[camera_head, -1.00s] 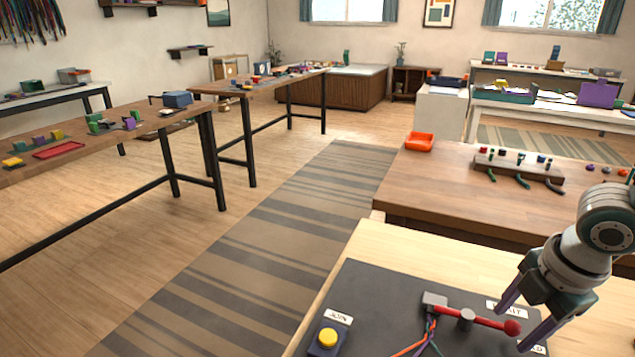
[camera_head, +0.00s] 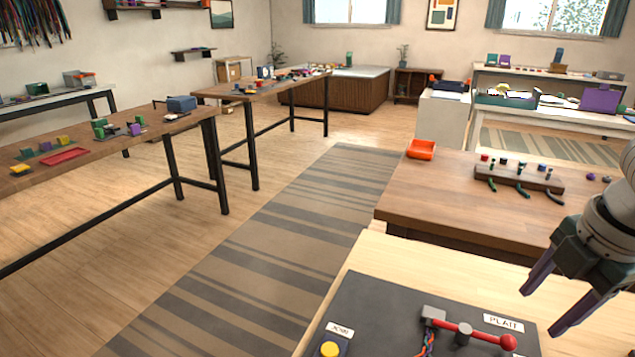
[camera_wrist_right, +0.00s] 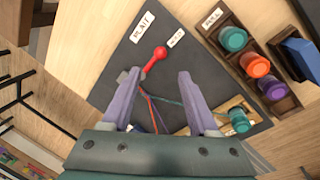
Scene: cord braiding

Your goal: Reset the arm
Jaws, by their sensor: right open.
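My right gripper (camera_head: 540,308) is open and empty, above and to the right of the red-knobbed lever (camera_head: 485,335) on the dark board (camera_head: 385,305). In the right wrist view its two purple fingers (camera_wrist_right: 160,82) are spread apart, with the lever's red knob (camera_wrist_right: 160,52) beyond the gap between them. The lever's knob end lies near the PLAIT label (camera_head: 503,323). My left gripper is out of view.
A yellow button (camera_head: 330,349) sits at the board's left. The right wrist view shows a rack with teal, orange (camera_wrist_right: 254,65) and purple spools. A wooden peg block (camera_head: 518,177) and an orange tray (camera_head: 421,149) stand on the table behind. Striped rug lies left.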

